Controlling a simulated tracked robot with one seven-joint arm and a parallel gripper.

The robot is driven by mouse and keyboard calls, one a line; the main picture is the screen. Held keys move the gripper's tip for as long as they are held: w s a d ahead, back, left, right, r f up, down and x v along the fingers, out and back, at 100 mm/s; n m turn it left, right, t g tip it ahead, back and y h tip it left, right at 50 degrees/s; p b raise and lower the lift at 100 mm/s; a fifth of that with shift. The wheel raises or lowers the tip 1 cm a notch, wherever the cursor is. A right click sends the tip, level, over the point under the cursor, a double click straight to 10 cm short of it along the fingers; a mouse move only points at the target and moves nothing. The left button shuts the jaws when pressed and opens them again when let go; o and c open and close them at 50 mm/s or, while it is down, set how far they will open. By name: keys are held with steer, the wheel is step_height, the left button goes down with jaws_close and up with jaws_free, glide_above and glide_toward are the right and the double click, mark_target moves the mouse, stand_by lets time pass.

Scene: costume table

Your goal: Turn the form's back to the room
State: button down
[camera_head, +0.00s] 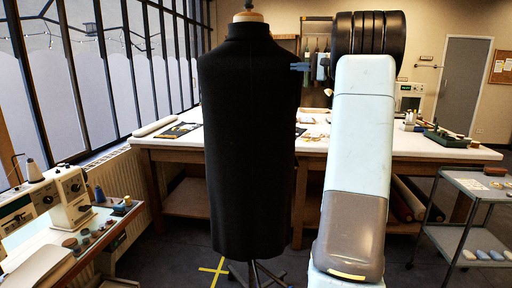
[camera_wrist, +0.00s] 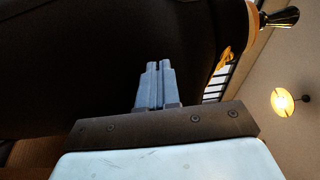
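The form (camera_head: 249,140) is a black-clothed torso, upright in the middle of the head view, with a pale wooden neck cap (camera_head: 248,16) and a dark legged stand (camera_head: 256,274). The side facing the head camera is plain black. My gripper (camera_head: 294,66) is at its right edge, just below shoulder height. In the wrist view the form (camera_wrist: 70,60) fills the upper left as a dark surface. The blue-grey fingers (camera_wrist: 158,68) lie side by side with only a thin gap, pointing at the cloth. I cannot tell whether they touch it. A small yellow detail (camera_wrist: 225,58) shows near the neck.
A long white-topped worktable (camera_head: 400,145) stands behind the form. A sewing machine (camera_head: 66,198) sits on a table at the left, near the radiator. A grey trolley (camera_head: 455,240) stands at the right. Yellow tape (camera_head: 213,270) marks the floor beside the stand.

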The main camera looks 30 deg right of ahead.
steer(key=shift+w+a, duration=0.25)
steer(key=shift+a, duration=0.2)
steer(key=shift+w+d, duration=2.1)
steer(key=shift+d, duration=0.3)
steer(key=shift+w+d, duration=0.1)
steer(key=shift+w, duration=0.05)
steer(key=w+d, duration=0.4)
steer(key=w, duration=0.1)
steer(key=shift+w+d, duration=0.25)
steer(key=shift+w, duration=0.25)
steer(key=shift+w+d, duration=0.2)
steer(key=shift+w, duration=0.25)
